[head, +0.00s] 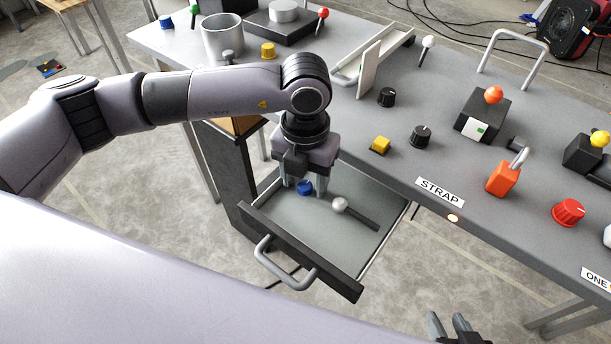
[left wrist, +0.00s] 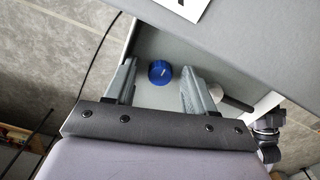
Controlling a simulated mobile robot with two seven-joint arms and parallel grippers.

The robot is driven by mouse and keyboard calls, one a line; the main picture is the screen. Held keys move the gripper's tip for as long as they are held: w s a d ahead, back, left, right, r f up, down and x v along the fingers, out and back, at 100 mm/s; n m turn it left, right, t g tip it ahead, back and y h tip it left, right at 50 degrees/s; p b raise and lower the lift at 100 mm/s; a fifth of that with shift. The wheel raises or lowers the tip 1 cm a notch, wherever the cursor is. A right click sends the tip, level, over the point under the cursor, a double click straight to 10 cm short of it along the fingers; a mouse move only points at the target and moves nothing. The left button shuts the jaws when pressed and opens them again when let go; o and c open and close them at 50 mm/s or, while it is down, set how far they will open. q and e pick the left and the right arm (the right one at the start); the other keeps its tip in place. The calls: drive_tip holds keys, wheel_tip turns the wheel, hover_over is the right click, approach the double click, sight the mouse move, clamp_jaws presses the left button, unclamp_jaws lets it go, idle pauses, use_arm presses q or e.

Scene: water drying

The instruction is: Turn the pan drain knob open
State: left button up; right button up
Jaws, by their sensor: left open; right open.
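A small blue knob (head: 304,188) sits in a grey open pan-like drawer (head: 262,208) pulled out from under the table; it also shows in the left wrist view (left wrist: 160,72). My left gripper (head: 301,184) points down into the drawer with its fingers open. In the left wrist view the knob shows between the two open fingers (left wrist: 158,80), with a gap on each side; contact is not visible. The knob has a small pale mark on its face. My right gripper (head: 447,326) is open at the bottom edge of the head view, partly cut off and away from the drawer.
A dark bar with a pale ball end (head: 340,204) lies in the drawer right of the knob. The drawer front has a grey handle (head: 285,266).

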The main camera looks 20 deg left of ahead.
use_arm(q)
drive_tip(key=shift+c, duration=0.3)
clamp_jaws()
